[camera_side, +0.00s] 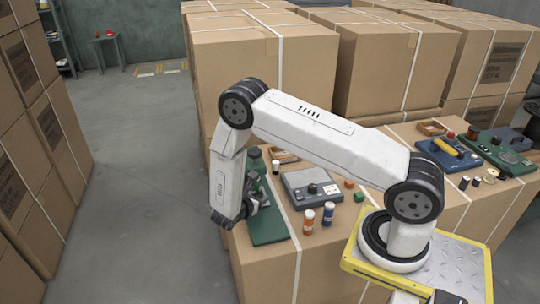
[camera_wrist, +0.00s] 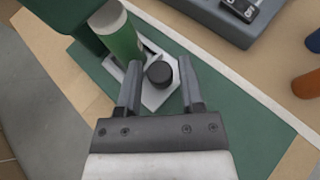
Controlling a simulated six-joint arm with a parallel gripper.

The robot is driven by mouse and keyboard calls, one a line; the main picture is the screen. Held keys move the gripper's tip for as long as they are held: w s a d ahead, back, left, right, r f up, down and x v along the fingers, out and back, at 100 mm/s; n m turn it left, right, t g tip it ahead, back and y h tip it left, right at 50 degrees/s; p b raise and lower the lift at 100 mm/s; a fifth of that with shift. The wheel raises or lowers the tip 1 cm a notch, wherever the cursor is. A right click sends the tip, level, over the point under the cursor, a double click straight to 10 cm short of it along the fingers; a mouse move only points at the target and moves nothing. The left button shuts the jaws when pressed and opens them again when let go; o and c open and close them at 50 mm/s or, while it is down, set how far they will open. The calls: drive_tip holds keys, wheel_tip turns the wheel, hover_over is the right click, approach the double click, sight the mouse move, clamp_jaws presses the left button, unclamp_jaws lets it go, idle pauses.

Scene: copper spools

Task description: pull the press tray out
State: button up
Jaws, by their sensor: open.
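The press has a green base plate (camera_side: 270,230) with a green upright body (camera_side: 255,163) at its back; the base also shows in the wrist view (camera_wrist: 240,130). A green cylinder with a pale top (camera_wrist: 118,35) stands over the pale grey press tray (camera_wrist: 152,98). The tray carries a round black knob (camera_wrist: 159,74). My gripper (camera_wrist: 160,68) is open, with one finger on each side of the knob and visible gaps between. In the side view my gripper (camera_side: 258,199) is low over the press, and my wrist hides part of the tray.
A grey device (camera_side: 309,187) stands right of the press. Small orange and green blocks lie nearby. Large cardboard boxes (camera_side: 235,65) rise behind. The base plate's front part is clear.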

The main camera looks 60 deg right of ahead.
clamp_jaws()
idle(1.4)
